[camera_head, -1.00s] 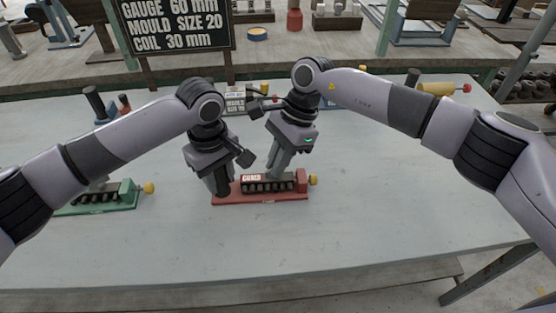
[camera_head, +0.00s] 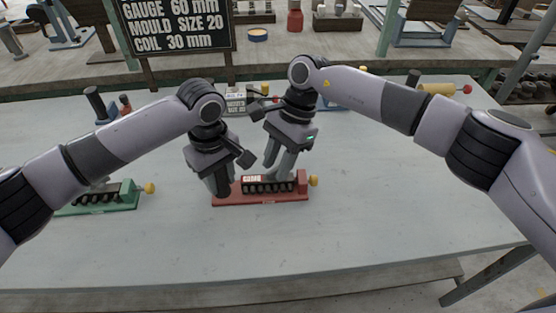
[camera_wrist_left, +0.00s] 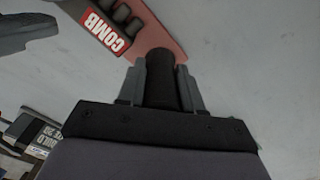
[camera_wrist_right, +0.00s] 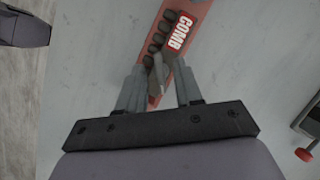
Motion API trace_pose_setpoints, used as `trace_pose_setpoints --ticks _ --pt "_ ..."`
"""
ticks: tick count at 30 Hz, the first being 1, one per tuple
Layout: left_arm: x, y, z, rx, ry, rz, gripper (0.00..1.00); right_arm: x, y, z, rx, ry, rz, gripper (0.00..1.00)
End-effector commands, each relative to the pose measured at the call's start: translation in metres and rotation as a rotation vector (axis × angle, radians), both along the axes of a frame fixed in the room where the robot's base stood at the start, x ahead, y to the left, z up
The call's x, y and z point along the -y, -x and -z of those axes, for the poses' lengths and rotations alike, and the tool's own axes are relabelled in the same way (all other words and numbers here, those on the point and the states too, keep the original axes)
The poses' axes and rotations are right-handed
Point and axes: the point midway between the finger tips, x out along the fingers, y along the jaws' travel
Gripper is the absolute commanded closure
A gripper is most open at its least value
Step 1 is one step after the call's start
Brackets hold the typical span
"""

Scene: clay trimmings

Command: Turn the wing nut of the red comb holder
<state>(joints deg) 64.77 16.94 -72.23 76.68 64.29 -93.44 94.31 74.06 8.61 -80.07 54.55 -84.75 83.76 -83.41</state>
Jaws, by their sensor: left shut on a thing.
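The red comb holder (camera_head: 262,199) lies on the grey bench, with a row of dark teeth and a COMB label (camera_wrist_right: 181,30). A grey winged piece, seemingly the wing nut (camera_wrist_right: 157,76), stands over the holder between the fingers of my right gripper (camera_wrist_right: 159,82). Those fingers are spread, with a gap on each side of the piece. In the head view my right gripper (camera_head: 277,170) hides the wing nut. My left gripper (camera_head: 221,191) is shut on the black upright handle (camera_wrist_left: 161,80) at the holder's left end.
A green holder (camera_head: 125,196) with a yellow knob stands to the left. Other small tools, including a blue one (camera_head: 103,112), stand along the back of the bench. A dark sign (camera_head: 178,24) rises behind. The front and right of the bench are clear.

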Motion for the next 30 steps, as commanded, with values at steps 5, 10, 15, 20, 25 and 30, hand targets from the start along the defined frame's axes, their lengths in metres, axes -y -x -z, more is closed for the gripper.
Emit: trace_pose_setpoints --ticks 5,10,15,20,25,30 --pt "0.000 0.000 0.000 0.001 -0.001 0.000 1.00 0.000 0.000 0.000 -0.001 0.000 0.002 0.65" --pt "0.000 0.000 0.000 0.001 -0.001 -0.001 1.00 0.004 -0.004 -0.012 0.001 0.000 0.003 0.65" --pt "0.000 0.000 0.000 0.001 -0.001 -0.001 1.00 0.014 -0.012 -0.044 0.004 0.000 0.002 0.65" --pt "0.000 0.000 0.000 0.001 -0.001 -0.001 1.00 0.025 -0.019 -0.075 0.003 0.000 0.004 0.65" --pt "0.000 0.000 0.000 0.001 0.000 -0.001 1.00 0.033 -0.025 -0.099 0.001 -0.001 0.003 0.65" --pt "0.000 0.000 0.000 0.001 0.000 -0.001 1.00 0.037 -0.027 -0.110 0.001 -0.001 0.000 0.65"
